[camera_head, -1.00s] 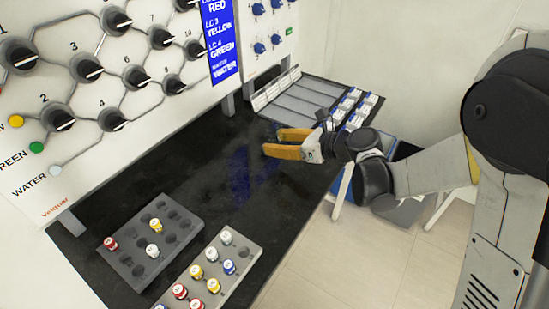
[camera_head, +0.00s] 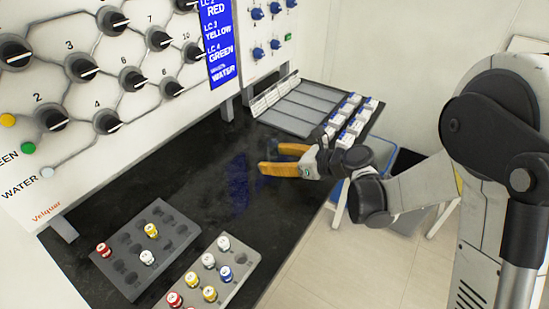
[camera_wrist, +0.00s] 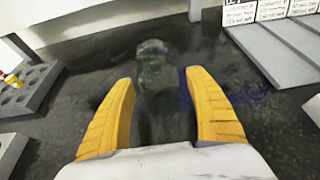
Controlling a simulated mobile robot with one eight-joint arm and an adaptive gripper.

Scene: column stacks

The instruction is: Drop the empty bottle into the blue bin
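My gripper (camera_head: 264,158) is over the black bench top, with its orange fingers spread apart. A clear, see-through bottle (camera_wrist: 158,80) shows faintly in the wrist view, between and just ahead of the open fingers (camera_wrist: 162,100). There is a gap on each side, and no grip on it shows. I cannot tell whether it stands or lies. In the head view the bottle cannot be made out against the dark bench. A blue-edged bin (camera_head: 386,149) is on the floor beyond the bench's right edge, partly hidden behind my arm.
Two grey racks (camera_head: 134,262) with colored-cap vials stand at the front left. A grey tray (camera_head: 305,105) and a row of white, blue-marked boxes (camera_head: 352,120) lie at the back right. A valve panel (camera_head: 85,100) rises along the left. The middle of the bench is clear.

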